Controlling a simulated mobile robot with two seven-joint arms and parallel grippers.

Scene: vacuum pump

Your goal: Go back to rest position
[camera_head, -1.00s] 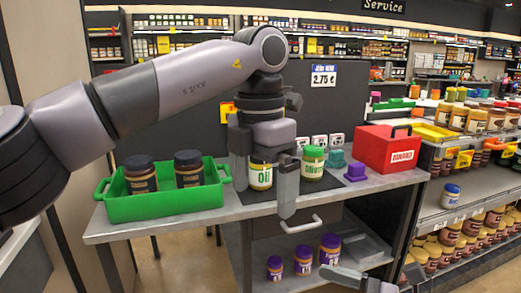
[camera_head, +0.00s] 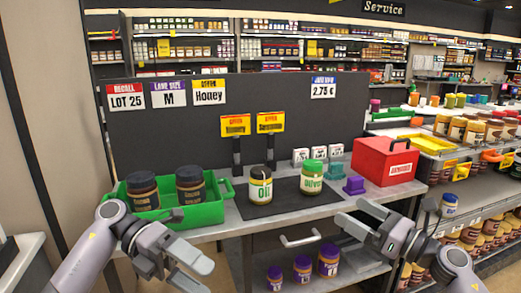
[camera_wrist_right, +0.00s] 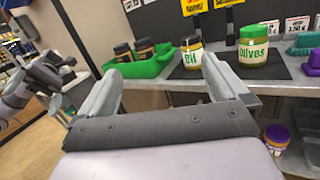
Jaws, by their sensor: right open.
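My left gripper (camera_head: 192,243) is at the lower left of the head view, in front of the counter below the green crate. Its fingers look spread, with nothing between them. My right gripper (camera_head: 349,212) is at the lower right, in front of the counter edge. In the right wrist view its two fingers (camera_wrist_right: 162,75) stand wide apart and empty. The "Oil" jar (camera_head: 260,187) and the green-lidded "Olives" jar (camera_head: 311,179) stand upright on the dark mat, apart from both grippers.
The counter (camera_head: 232,217) carries a green crate (camera_head: 207,213) with two dark-lidded jars, small purple and teal objects and a red box (camera_head: 384,161). Purple-lidded jars (camera_head: 302,271) stand on the shelf below. Stocked shelves rise at right.

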